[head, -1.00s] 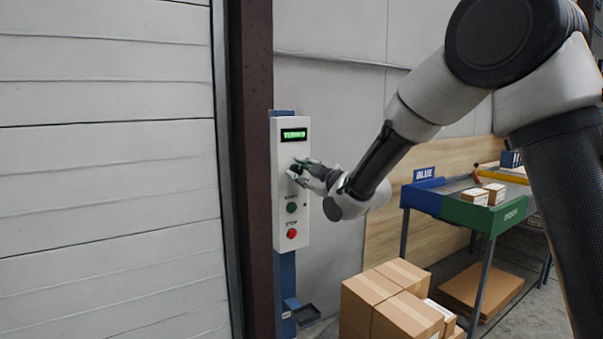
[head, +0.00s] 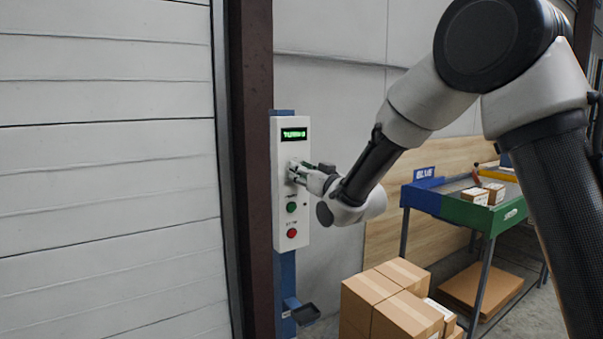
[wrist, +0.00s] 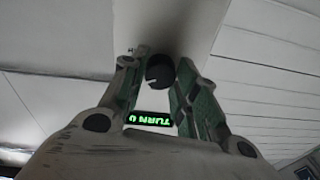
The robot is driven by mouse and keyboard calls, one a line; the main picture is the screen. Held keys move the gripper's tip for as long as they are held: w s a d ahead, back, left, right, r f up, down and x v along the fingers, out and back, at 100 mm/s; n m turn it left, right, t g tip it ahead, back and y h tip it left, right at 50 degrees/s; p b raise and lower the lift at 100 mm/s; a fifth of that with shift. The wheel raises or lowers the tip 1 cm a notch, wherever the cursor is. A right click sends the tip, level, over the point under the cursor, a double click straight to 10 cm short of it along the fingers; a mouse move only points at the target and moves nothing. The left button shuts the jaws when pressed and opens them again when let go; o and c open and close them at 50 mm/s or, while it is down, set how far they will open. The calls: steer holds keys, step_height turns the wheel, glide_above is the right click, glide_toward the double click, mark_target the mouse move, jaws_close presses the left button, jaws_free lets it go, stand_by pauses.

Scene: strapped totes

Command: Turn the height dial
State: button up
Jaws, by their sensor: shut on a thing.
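The white control box (head: 291,222) stands on a blue post in the head view. Its green display (head: 294,135) is lit, and in the wrist view the display (wrist: 150,118) shows "TURN" and one more character, upside down. The black height dial (wrist: 160,72) is round with a pale mark on its face. My gripper (head: 295,172) is at the box below the display, and its fingers hide the dial in the head view. In the wrist view my gripper (wrist: 161,80) has its two green fingers on either side of the dial, shut on it.
A green button (head: 291,207) and a red button (head: 291,233) sit below the dial. A dark column (head: 251,170) is close on the left. Cardboard boxes (head: 398,305) stand at lower right, and a blue and green table (head: 465,210) is farther right.

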steer(key=m, duration=0.6)
steer(key=m+t+h, duration=0.1)
steer(key=m, duration=0.5)
steer(key=shift+h, duration=0.3)
steer(key=shift+m, duration=0.4)
steer(key=o, duration=1)
steer(key=v, duration=1.2)
